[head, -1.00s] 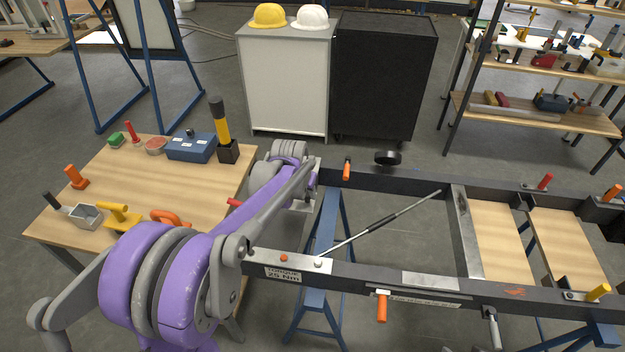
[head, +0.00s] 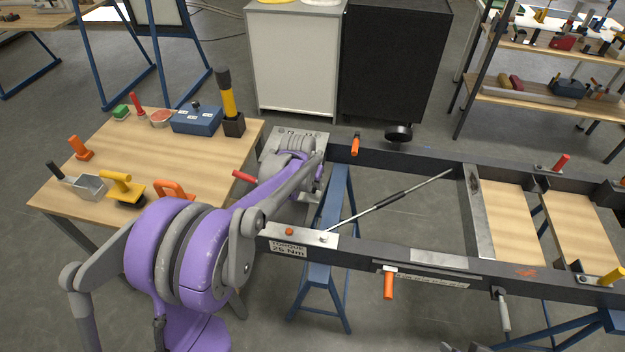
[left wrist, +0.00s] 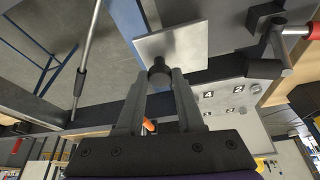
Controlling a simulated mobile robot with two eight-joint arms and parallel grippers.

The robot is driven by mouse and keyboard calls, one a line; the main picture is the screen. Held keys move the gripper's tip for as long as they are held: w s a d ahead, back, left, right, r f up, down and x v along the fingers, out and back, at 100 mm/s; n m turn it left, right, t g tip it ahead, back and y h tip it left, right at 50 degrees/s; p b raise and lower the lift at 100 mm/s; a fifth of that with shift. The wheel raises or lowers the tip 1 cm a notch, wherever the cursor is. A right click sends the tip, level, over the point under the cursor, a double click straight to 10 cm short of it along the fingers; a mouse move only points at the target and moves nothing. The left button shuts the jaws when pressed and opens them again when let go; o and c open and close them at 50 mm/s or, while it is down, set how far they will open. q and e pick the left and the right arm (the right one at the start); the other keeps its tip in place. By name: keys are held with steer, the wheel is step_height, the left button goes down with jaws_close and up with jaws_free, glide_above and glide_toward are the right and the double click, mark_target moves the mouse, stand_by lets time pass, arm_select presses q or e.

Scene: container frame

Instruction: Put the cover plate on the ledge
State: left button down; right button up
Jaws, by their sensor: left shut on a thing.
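My left gripper (left wrist: 158,85) is shut on the dark round knob of a flat, light grey square plate, the cover plate (left wrist: 187,43), in the left wrist view. I cannot tell which surface is the ledge.
The dark frame (head: 400,155) rests on blue trestles (head: 330,262), with orange-handled clamps (head: 388,284) and a diagonal rod (head: 390,201). A wooden table (head: 165,158) with tools, a blue box (head: 197,121) and a black-yellow tool (head: 228,102) stands left.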

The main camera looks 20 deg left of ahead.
arm_select(q)
step_height(320, 180, down, 2)
steer(key=shift+f+b, duration=0.1)
steer(key=shift+b, duration=0.35)
steer(key=shift+s+a, duration=0.25)
steer(key=shift+a, duration=0.65)
steer(key=shift+s+a, duration=0.2)
steer(key=shift+a, duration=1)
steer(key=shift+s+a+f, duration=0.1)
steer(key=shift+a+f, duration=0.05)
steer(key=shift+f, duration=0.15)
steer(key=shift+f+b, duration=0.45)
steer(key=shift+f, duration=0.25)
steer(key=shift+c, duration=2.3)
jaws_free()
